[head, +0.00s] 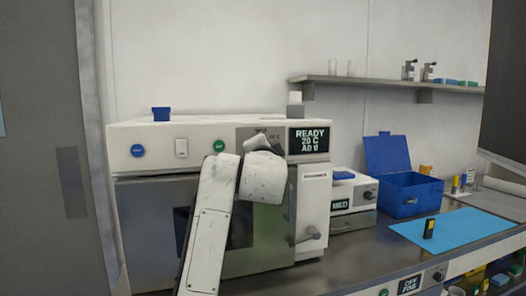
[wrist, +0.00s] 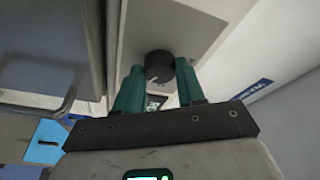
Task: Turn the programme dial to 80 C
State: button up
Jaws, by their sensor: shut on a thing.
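The programme dial (wrist: 158,62) is a round black knob with a light pointer mark, on the pale front panel in the wrist view. My gripper (wrist: 160,72) has its two green fingers on either side of the dial, shut on it. In the head view my white wrist hides the dial and most of the printed scale on the grey plate (head: 249,133). The display (head: 309,139) right of it reads READY, 20 C and a third line that looks like A0 0. The white machine (head: 215,127) carries these.
A blue button (head: 138,151), a white switch (head: 181,148) and a green button (head: 219,146) sit on the panel. The oven-like door has a handle at right. A blue box (head: 405,197) and a blue mat (head: 443,231) lie on the counter to the right.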

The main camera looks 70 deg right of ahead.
jog(key=shift+m, duration=0.3)
jog(key=o, duration=1)
jog(key=shift+o, duration=0.2)
jog(key=r+b+v, duration=0.1)
jog(key=v, duration=0.9)
jog(key=shift+a+f+b, duration=0.35)
jog(key=shift+a+f, duration=0.05)
jog(key=shift+f, duration=0.05)
jog(key=shift+s, duration=0.1)
